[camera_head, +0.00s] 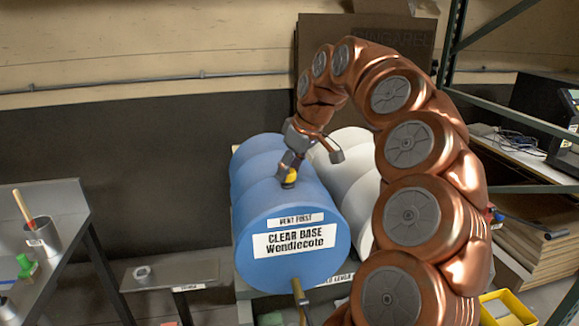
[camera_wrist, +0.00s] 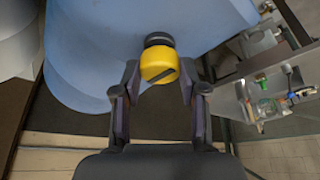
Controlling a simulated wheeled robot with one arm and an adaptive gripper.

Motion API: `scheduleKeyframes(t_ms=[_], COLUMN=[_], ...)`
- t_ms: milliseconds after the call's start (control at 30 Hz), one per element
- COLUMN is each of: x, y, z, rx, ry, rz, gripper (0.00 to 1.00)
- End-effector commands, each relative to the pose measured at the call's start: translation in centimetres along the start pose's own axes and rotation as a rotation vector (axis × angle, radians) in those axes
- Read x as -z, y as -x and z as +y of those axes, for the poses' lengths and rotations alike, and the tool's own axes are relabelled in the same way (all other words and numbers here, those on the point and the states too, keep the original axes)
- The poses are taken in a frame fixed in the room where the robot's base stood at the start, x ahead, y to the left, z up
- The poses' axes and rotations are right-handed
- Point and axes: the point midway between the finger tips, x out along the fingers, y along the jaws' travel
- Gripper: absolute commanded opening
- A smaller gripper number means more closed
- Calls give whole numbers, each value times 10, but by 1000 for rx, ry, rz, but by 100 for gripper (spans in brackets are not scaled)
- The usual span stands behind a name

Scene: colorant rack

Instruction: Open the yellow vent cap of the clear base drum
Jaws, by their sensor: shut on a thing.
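The clear base drum (camera_head: 290,215) is a blue drum lying on its side, with labels reading "VENT FIRST" and "CLEAR BASE Wendlecote". It also fills the upper middle of the wrist view (camera_wrist: 90,60). The yellow vent cap (camera_head: 290,176) sits on top of the drum near its front end. In the wrist view the cap (camera_wrist: 158,66) has a dark slot and sits on a black neck (camera_wrist: 158,39). My gripper (camera_head: 288,168) reaches down to it. In the wrist view my gripper (camera_wrist: 159,80) has one finger at each side of the cap, shut on it.
A white drum (camera_head: 352,160) lies to the right of the blue one, partly behind my arm. A small table (camera_head: 168,274) with a metal ring-like part (camera_head: 142,273) and a bench (camera_head: 55,205) with a can (camera_head: 42,235) stand left. A yellow bin (camera_head: 508,308) is at lower right.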

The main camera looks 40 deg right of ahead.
Motion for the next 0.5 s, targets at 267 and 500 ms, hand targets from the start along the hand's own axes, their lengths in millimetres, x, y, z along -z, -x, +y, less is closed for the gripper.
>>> scheduleKeyframes(t_ms=[267, 500], x=[0, 0], y=[0, -1], z=[0, 0], rx=[29, 35], ry=[71, 84], rz=[-1, -2], gripper=[7, 7])
